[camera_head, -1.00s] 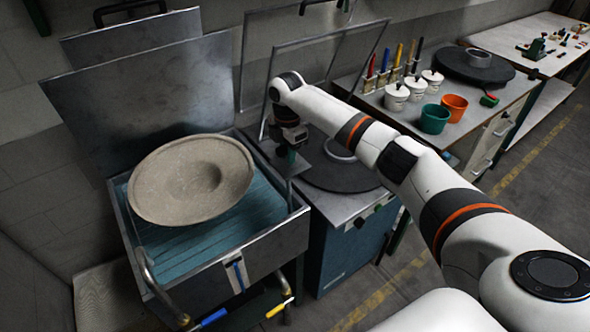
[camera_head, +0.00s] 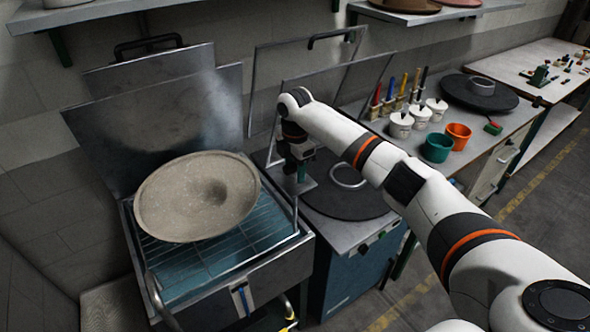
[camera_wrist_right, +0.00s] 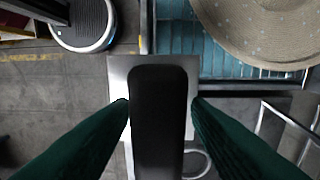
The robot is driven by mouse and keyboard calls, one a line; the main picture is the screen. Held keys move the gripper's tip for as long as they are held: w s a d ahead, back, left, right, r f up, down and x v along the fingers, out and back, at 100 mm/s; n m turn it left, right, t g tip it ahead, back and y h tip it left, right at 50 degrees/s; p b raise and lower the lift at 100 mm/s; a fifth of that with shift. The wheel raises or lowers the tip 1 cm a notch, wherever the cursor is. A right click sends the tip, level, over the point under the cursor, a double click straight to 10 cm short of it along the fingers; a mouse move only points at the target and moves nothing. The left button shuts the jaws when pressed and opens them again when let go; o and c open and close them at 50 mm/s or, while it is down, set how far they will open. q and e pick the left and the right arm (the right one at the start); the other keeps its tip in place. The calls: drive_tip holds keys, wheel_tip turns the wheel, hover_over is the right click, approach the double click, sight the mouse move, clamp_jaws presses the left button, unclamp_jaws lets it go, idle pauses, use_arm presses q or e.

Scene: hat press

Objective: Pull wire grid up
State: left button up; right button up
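The wire grid (camera_head: 266,226) lies in the open metal basin, with thin pale wires showing over teal close to the rim. A wide speckled beige hat (camera_head: 197,198) rests over it and hides most of it. The wrist view shows the hat's brim (camera_wrist_right: 270,30) at upper right. My right gripper (camera_head: 301,168) is at the basin's right side, pointing down. In the wrist view its green fingers (camera_wrist_right: 161,101) sit on either side of a black handle (camera_wrist_right: 158,120) on a pale metal plate (camera_wrist_right: 119,75), closed against it. My left gripper is not in view.
The raised metal lid (camera_head: 165,120) stands behind the basin. A blue cabinet with a black round plate (camera_head: 350,200) is close on the right, with pots (camera_head: 437,148) and brushes beyond. Shelves (camera_head: 440,12) hang above. Floor is free at lower right.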

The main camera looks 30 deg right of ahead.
drive_tip(key=shift+r, duration=0.1)
wheel_tip(320, 180, up, 11)
drive_tip(key=b, duration=0.4)
drive_tip(key=shift+f, duration=0.2)
drive_tip(key=shift+s+r, duration=0.1)
drive_tip(key=shift+r, duration=0.5)
drive_tip(key=shift+f, duration=0.1)
